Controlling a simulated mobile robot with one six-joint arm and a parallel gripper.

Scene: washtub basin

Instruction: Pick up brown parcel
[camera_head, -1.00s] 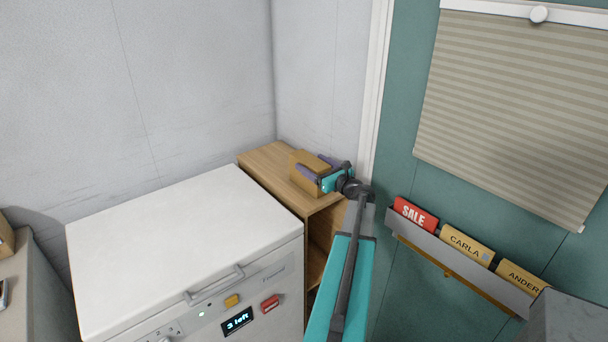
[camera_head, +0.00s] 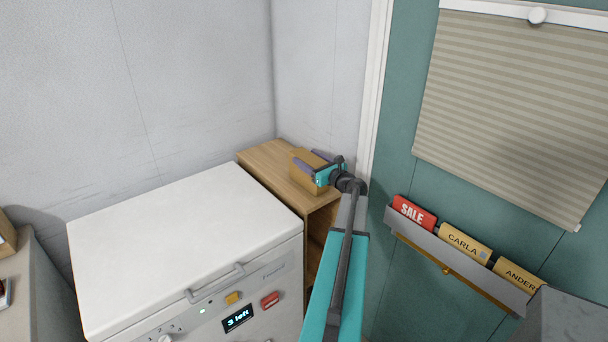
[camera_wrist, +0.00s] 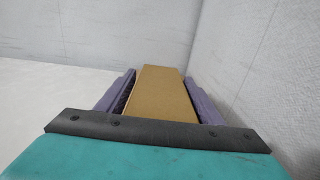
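The brown parcel (camera_head: 309,183) is a plain box on the wooden shelf unit, near the corner of the walls. In the wrist view its tan face (camera_wrist: 165,95) lies between two purple fingers. My gripper (camera_head: 312,160) reaches over the top of the parcel, one finger on each side. In the wrist view my gripper (camera_wrist: 160,86) has its fingers apart, with a narrow gap showing at the left one. The right finger is very close to the parcel. The parcel appears to rest on the shelf; its underside is hidden.
The wooden shelf unit (camera_head: 265,158) stands between the white appliance (camera_head: 180,230) and a white door frame (camera_head: 375,90). Grey walls rise close behind the parcel. A teal door with a card rack (camera_head: 455,262) is at the right. The appliance top is clear.

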